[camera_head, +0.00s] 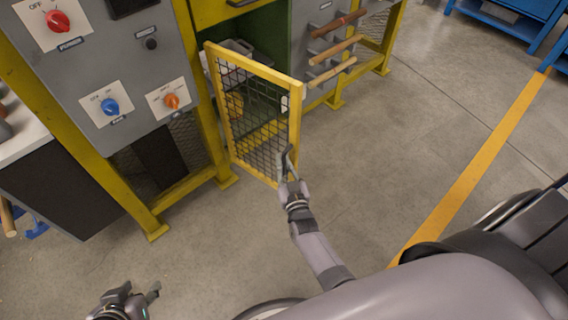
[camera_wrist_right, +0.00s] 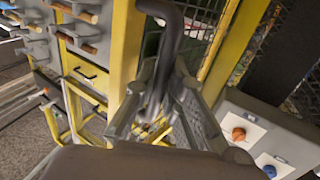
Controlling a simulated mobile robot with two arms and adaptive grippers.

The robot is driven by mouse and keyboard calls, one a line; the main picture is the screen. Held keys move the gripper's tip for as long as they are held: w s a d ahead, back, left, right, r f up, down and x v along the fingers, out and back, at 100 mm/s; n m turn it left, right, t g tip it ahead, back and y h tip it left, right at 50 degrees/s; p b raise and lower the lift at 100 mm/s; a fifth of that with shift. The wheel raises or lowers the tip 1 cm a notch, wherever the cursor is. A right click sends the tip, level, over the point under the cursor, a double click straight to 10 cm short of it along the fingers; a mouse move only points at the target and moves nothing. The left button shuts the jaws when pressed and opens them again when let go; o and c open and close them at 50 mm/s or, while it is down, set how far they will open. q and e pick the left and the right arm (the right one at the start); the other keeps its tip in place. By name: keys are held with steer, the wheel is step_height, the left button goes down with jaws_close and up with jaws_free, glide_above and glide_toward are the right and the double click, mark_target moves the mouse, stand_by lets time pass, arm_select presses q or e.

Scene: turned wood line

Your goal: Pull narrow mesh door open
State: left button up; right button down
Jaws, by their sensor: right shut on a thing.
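The narrow mesh door (camera_head: 295,125) has a yellow frame and dark wire mesh. It stands ajar, swung out from the yellow machine frame, with its free edge toward me. My right gripper (camera_head: 287,163) is at that free edge, shut on the door's dark handle. In the right wrist view a dark bent handle (camera_wrist_right: 171,40) runs down between the fingers of the right gripper (camera_wrist_right: 165,105). The fingers hide its lower part. My left gripper (camera_head: 140,293) is low at the left of the head view, away from the door, with its fingers apart and empty.
A grey control panel (camera_head: 95,60) with red, blue and orange knobs stands left of the door. Wooden turned pieces (camera_head: 335,48) sit on a rack at right. Grey floor (camera_head: 400,120) is clear right of the door, crossed by a yellow line (camera_head: 480,165).

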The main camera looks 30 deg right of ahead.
steer(key=c, duration=1.6)
jaws_free()
steer(key=shift+c, duration=0.2)
steer(key=shift+s+a, duration=0.1)
steer(key=shift+s, duration=0.1)
steer(key=v, duration=0.7)
steer(key=shift+r, duration=0.1)
